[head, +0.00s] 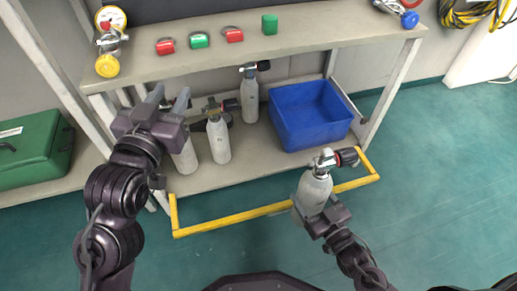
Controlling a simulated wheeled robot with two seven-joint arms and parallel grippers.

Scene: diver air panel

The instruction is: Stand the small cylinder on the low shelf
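A small grey cylinder (315,188) with a valve and a black-and-red knob is held upright by my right gripper (316,207), which is shut on its lower body. It is in front of the low shelf (258,170), over or near the yellow front rail. My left gripper (170,95) has its two fingers spread and is empty, above the shelf's left end. Its wrist partly hides a grey cylinder (186,160) standing there. Two more grey cylinders, one at front left (218,140) and one farther back (249,100), stand on the low shelf.
A blue bin (308,112) fills the shelf's right part. A yellow rail (250,214) runs along the front. The upper bench (330,32) overhangs the back, with red and green pieces and gauges on it. Bare shelf lies between the cylinders and the rail.

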